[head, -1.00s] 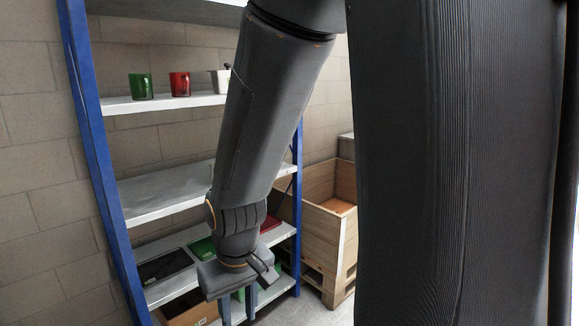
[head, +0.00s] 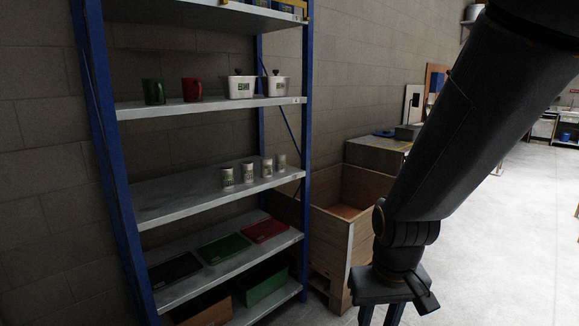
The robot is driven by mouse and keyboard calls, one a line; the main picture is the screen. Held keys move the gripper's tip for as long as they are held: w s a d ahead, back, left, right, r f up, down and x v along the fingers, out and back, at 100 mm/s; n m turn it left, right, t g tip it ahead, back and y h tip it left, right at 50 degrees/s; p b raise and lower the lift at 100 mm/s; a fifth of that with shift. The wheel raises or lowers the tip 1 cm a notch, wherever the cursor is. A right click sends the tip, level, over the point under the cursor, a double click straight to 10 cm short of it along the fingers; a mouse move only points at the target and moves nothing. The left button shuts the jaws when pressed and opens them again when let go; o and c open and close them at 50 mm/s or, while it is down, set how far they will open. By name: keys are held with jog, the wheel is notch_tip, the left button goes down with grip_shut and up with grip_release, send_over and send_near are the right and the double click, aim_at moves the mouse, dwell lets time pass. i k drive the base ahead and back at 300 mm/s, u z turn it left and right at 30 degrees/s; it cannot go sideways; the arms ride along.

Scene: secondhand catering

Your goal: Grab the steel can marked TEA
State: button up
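Several small steel cans stand in a row on the middle shelf (head: 165,209) of the blue rack. They include the leftmost can (head: 227,177), a second can (head: 248,172), a third can (head: 267,167) and the rightmost can (head: 281,162). Each has a label, but the words are too small to read, so I cannot tell which is marked TEA. My gripper (head: 380,314) hangs low at the right of the rack, in front of the wooden crate and well apart from the cans.
The shelf above holds a green mug (head: 153,91), a red mug (head: 192,89) and two white lidded pots (head: 240,86). Dark, green and red trays (head: 223,248) lie below the cans. A wooden crate (head: 332,245) stands right of the rack. Open floor (head: 500,240) lies further right.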

aim_at(266, 162)
jog(key=z, duration=0.7)
jog(key=i, duration=2.1)
jog(key=u, duration=1.1)
jog(key=i, duration=0.9)
jog(key=u, duration=0.95)
